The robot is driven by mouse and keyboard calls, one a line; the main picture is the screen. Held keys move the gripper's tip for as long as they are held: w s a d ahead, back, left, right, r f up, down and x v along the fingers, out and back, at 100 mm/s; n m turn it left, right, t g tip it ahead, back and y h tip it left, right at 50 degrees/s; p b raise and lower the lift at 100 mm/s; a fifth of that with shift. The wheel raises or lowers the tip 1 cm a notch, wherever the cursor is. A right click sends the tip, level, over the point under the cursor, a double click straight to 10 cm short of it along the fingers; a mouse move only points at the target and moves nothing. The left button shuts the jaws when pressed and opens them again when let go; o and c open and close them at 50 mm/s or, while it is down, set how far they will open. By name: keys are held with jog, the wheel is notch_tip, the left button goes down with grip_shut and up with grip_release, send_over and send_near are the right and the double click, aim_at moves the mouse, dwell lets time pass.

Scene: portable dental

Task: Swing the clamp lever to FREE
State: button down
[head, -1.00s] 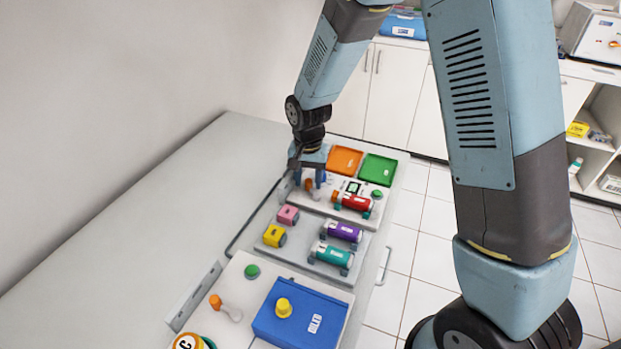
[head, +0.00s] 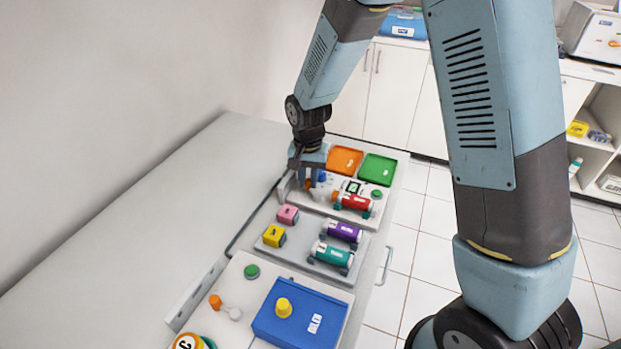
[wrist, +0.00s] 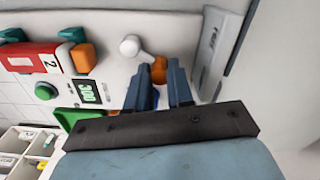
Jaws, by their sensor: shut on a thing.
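A lever with a white pivot (wrist: 130,45) and an orange knob (wrist: 158,68) is on the far panel. Its orange knob also shows in the head view (head: 308,183), partly hidden by my fingers. My gripper (wrist: 160,72) is shut on the orange knob, one blue finger on each side of it; it shows in the head view too (head: 310,177), low over the far panel. A similar lever with an orange knob (head: 215,301) lies on the near panel, away from my gripper. I cannot read a FREE mark.
A red cylinder (head: 353,201), a green button (wrist: 46,91) and a small display (wrist: 88,92) are beside the lever. A grey upright plate (wrist: 214,50) stands close to my fingers. Orange (head: 345,151) and green (head: 378,160) trays lie behind.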

jog(key=shift+s, duration=0.1)
jog(key=n, duration=0.3)
jog(key=shift+s+a, duration=0.35)
jog(key=n, duration=0.1)
jog(key=s+n, duration=0.1)
jog(key=n, duration=0.2)
jog(key=shift+s+a+n, duration=0.25)
jog(key=shift+a+n, duration=0.05)
jog(key=shift+a, duration=0.05)
jog(key=n, duration=0.1)
jog(key=s+n, duration=0.1)
jog(key=shift+n, duration=0.3)
jog(key=shift+s+n, duration=0.3)
jog(key=shift+n, duration=0.6)
jog(key=shift+s+n, duration=0.25)
jog(key=shift+n, duration=0.65)
jog(key=c, duration=1)
grip_release()
